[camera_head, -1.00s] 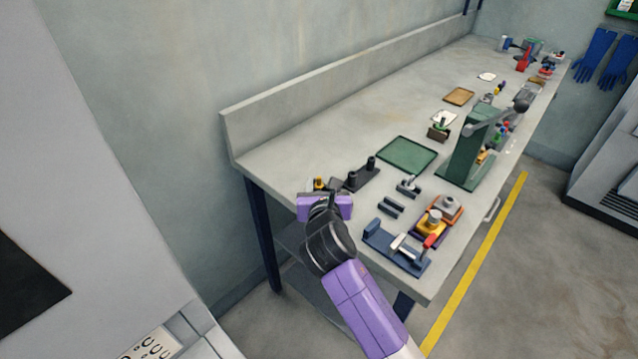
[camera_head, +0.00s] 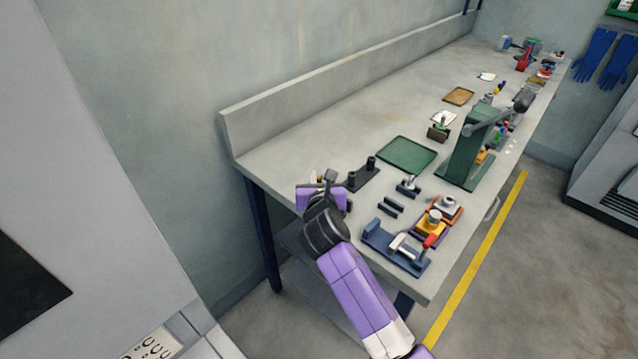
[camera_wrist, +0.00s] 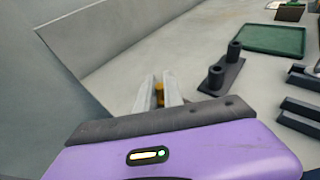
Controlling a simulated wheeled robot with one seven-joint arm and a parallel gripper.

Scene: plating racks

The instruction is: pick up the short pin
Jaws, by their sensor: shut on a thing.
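The short pin (camera_wrist: 159,95) shows as a small brass-yellow piece between the two pale fingers in the wrist view. My gripper (camera_wrist: 158,88) is shut on it. Most of the pin is hidden by the fingers. In the head view my gripper (camera_head: 315,178) is at the near left end of the bench, left of a dark two-post stand (camera_head: 366,177). The pin is too small to make out clearly there. The stand also shows in the wrist view (camera_wrist: 222,76), right of the fingers and apart from them.
A green tray (camera_head: 407,154) lies behind the stand. Dark blocks (camera_head: 390,207), a blue clamp fixture (camera_head: 395,250) and a green press (camera_head: 470,150) stand to the right. The bench's raised back edge (camera_head: 300,95) runs along the wall. The bench behind the gripper is clear.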

